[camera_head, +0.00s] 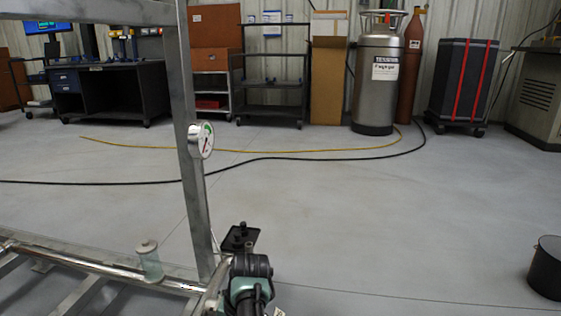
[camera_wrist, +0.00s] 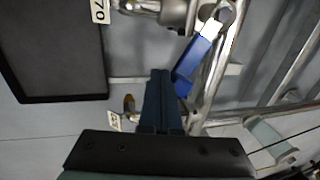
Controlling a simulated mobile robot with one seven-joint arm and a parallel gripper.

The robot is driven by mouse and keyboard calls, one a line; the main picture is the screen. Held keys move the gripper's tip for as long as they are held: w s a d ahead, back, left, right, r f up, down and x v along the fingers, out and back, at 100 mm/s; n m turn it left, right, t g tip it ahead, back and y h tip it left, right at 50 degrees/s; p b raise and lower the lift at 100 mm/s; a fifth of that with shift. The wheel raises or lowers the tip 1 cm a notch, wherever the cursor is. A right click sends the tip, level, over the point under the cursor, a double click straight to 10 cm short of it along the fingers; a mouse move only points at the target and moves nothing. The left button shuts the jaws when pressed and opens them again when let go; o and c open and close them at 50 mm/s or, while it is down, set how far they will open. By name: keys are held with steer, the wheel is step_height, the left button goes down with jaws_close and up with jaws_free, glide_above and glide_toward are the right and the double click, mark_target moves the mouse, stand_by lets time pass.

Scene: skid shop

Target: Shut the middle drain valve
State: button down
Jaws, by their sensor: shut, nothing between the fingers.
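In the wrist view, a valve (camera_wrist: 172,12) of bare metal sits at the top on the pipework. A blue lever handle (camera_wrist: 197,62) with a white patch slants down and left from near it. A white tag (camera_wrist: 98,11) ending in "70" hangs beside the valve. My gripper (camera_wrist: 162,75) is shut and empty; its dark blue fingers point up the picture, just left of the lever's lower end. Whether they touch it I cannot tell. A brass fitting (camera_wrist: 130,103) with a small tag (camera_wrist: 114,121) shows left of the fingers. Which valve is the middle one is not clear.
A black tray-like panel (camera_wrist: 52,45) fills the left of the wrist view. In the head view, the skid's metal post (camera_head: 187,180) carries a round gauge (camera_head: 206,140), with a glass cylinder (camera_head: 149,262) nearby. A black bucket (camera_head: 546,270) stands right; the middle floor is open.

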steer(key=b, duration=0.1)
steer(key=w+a+b, duration=0.1)
steer(key=b, duration=0.1)
steer(key=shift+w+a, duration=0.2)
steer(key=shift+w, duration=0.1)
stand_by(0.3)
steer(key=shift+w+a+f+b, duration=0.25)
steer(key=shift+a+b, duration=0.1)
steer(key=shift+b, duration=0.75)
steer(key=shift+r, duration=0.25)
steer(key=shift+d+p, duration=0.1)
steer(key=shift+p, duration=0.2)
steer(key=shift+s+d+r+p, duration=0.1)
steer(key=shift+d+p, duration=0.4)
steer(key=shift+p, duration=0.2)
